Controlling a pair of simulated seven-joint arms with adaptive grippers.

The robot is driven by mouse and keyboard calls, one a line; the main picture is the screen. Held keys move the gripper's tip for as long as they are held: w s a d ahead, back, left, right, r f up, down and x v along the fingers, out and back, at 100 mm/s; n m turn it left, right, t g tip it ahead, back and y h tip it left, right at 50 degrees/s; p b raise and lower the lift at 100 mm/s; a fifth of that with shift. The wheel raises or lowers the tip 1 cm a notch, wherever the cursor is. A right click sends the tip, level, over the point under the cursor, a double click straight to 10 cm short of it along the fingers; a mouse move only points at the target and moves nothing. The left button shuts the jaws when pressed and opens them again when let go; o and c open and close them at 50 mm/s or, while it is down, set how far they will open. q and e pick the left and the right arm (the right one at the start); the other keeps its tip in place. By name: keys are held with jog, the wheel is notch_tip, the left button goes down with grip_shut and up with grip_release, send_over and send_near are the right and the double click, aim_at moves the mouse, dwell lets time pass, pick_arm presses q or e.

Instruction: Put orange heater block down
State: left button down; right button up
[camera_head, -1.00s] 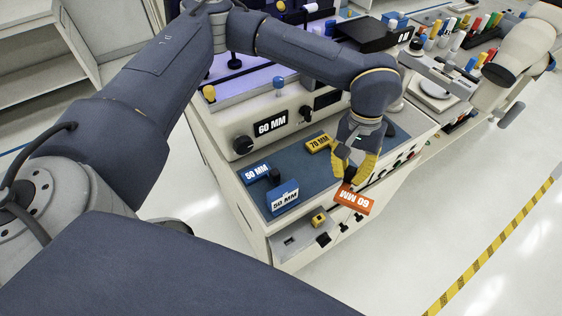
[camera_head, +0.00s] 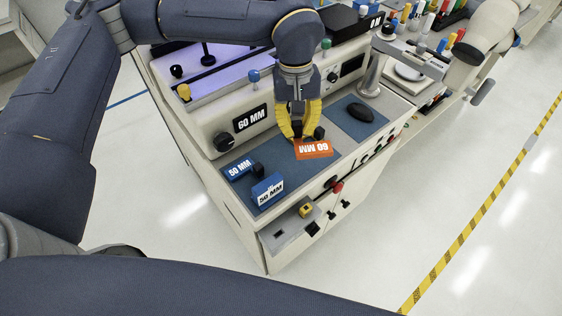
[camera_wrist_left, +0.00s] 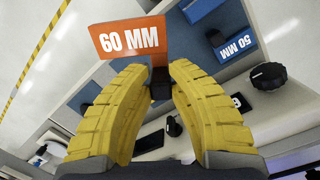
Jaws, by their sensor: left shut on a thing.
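The orange heater block (camera_head: 314,149), marked 60 MM, is held in my left gripper (camera_head: 303,133), whose yellow fingers are shut on its dark grip. The block is over the blue mat (camera_head: 292,174) on the bench, near its front side; I cannot tell if it touches the mat. In the left wrist view the orange block (camera_wrist_left: 128,37) shows its label beyond the fingertips of the left gripper (camera_wrist_left: 159,78). My right gripper is not in view.
Two blue 50 MM blocks (camera_head: 267,189) (camera_head: 239,167) stand on the mat's left part. A dark mouse-like object (camera_head: 361,112) lies to the right. A 60 MM panel (camera_head: 251,118) stands behind. A drawer (camera_head: 291,231) is open below the front edge. Mat between block and mouse looks clear.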

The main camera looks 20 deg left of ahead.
pick_arm(q)
jog(key=w+a+r+n+t+y, duration=0.1)
jog(key=a+r+n, duration=0.2)
jog(key=n, duration=0.9)
jog(key=a+r+n, duration=0.3)
jog(key=a+n, duration=0.1)
jog(key=n, duration=0.8)
jog(key=shift+n, duration=0.3)
jog(key=f, duration=1.9)
jog(key=shift+w+d+f, duration=0.1)
jog(key=shift+d+f, duration=0.15)
jog(key=shift+f, duration=0.05)
jog(key=shift+f, duration=0.15)
jog(key=c, duration=1.3)
grip_release()
notch_tip(320, 180, up, 12)
jog(key=shift+r, duration=0.2)
